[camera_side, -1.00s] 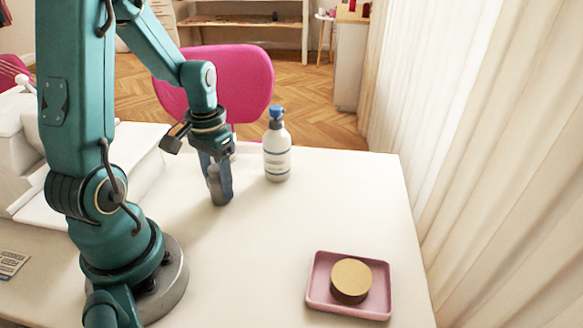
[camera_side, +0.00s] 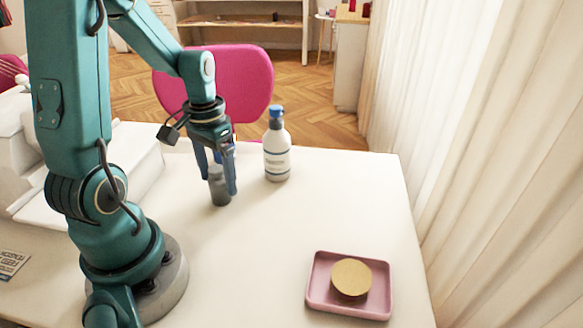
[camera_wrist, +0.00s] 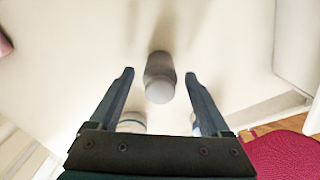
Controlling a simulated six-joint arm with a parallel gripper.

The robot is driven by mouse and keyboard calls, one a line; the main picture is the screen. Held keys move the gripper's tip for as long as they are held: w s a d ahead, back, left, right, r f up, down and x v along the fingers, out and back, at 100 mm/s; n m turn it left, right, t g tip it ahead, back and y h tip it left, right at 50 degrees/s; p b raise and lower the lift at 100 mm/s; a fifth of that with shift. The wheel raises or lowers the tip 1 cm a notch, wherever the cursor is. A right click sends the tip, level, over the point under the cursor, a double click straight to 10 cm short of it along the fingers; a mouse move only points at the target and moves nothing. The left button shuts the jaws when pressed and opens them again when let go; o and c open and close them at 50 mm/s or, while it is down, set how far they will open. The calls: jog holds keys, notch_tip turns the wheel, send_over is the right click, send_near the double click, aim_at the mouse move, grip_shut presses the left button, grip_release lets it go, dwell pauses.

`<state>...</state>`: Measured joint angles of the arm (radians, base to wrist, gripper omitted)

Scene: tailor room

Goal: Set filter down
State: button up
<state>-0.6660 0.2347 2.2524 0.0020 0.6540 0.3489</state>
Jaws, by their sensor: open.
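A dark grey cylinder with a paler end (camera_side: 220,191), which I take to be the filter, stands upright on the white table (camera_side: 265,225). My gripper (camera_side: 219,184) is above the table, pointing down, with its fingers apart on either side of the cylinder. In the wrist view the cylinder (camera_wrist: 159,82) lies between the open fingertips (camera_wrist: 160,75), with a gap visible on both sides. A round block with a tan top (camera_side: 351,278) sits on a pink tray (camera_side: 316,292) at the front right.
A white pump bottle with a blue top (camera_side: 277,155) stands just right of the gripper. A white machine (camera_side: 65,175) is at the left. A pink chair (camera_side: 240,85) is behind the table. The middle of the table is clear.

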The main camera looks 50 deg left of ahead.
notch_tip(320, 180, up, 10)
jog(key=shift+r, duration=0.1)
jog(key=shift+d+r, duration=0.25)
jog(key=shift+d, duration=0.1)
jog(key=s+d+m+t, duration=0.1)
jog(key=d+t, duration=0.1)
jog(key=d, duration=0.4)
jog(key=s+d+r+m+t, duration=0.1)
jog(key=s+d+m+t, duration=0.1)
jog(key=d, duration=0.5)
jog(key=shift+s+d+r+m+t, duration=0.15)
jog(key=shift+m+t, duration=0.15)
jog(key=shift+t, duration=0.5)
